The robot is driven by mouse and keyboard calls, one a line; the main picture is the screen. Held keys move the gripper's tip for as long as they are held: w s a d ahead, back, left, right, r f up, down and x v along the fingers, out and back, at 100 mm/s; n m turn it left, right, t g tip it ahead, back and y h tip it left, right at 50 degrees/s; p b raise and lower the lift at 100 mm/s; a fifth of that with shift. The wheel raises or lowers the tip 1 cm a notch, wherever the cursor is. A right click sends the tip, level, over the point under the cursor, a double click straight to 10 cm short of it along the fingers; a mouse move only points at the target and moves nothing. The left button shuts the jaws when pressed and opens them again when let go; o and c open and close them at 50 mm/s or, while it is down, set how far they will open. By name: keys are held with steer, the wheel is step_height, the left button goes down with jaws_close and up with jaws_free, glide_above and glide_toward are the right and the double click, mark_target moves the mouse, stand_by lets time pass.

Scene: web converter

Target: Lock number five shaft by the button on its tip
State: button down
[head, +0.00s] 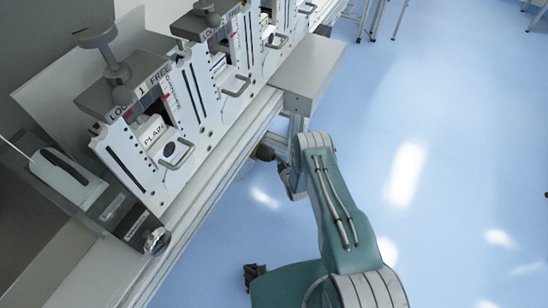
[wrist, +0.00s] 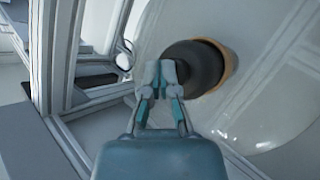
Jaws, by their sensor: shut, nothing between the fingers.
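A dark round shaft end (wrist: 198,66) with a tan ring (wrist: 231,62) around it sits at upper middle in the wrist view, in front of a pale, see-through disc (wrist: 275,105). My gripper (wrist: 160,74) is shut and empty. Its fingertips overlap the left side of the dark end in the picture; I cannot tell whether they touch it. No button on the tip is clearly visible, and no shaft number can be read. In the head view the brownish shaft end (head: 264,152) shows beside the machine, close to my wrist. My fingers are not clear there.
The long machine frame (head: 190,212) runs diagonally at left, carrying white units (head: 127,152) with handles and knobs. A grey box (head: 303,72) juts out above my wrist. Metal framing (wrist: 65,60) stands left of my gripper. The blue floor (head: 455,150) at right is mostly clear.

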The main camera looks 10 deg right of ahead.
steer(key=shift+w+a+r, duration=0.1)
steer(key=shift+w+a, duration=0.15)
steer(key=shift+a, duration=0.05)
stand_by(0.4)
steer(key=shift+s+d, duration=0.25)
steer(key=shift+d, duration=0.15)
steer(key=s+d, duration=0.1)
steer(key=d, duration=0.1)
steer(key=s+d, duration=0.2)
steer(key=shift+s+d, duration=0.3)
steer(key=shift+d, duration=0.05)
stand_by(0.3)
stand_by(0.4)
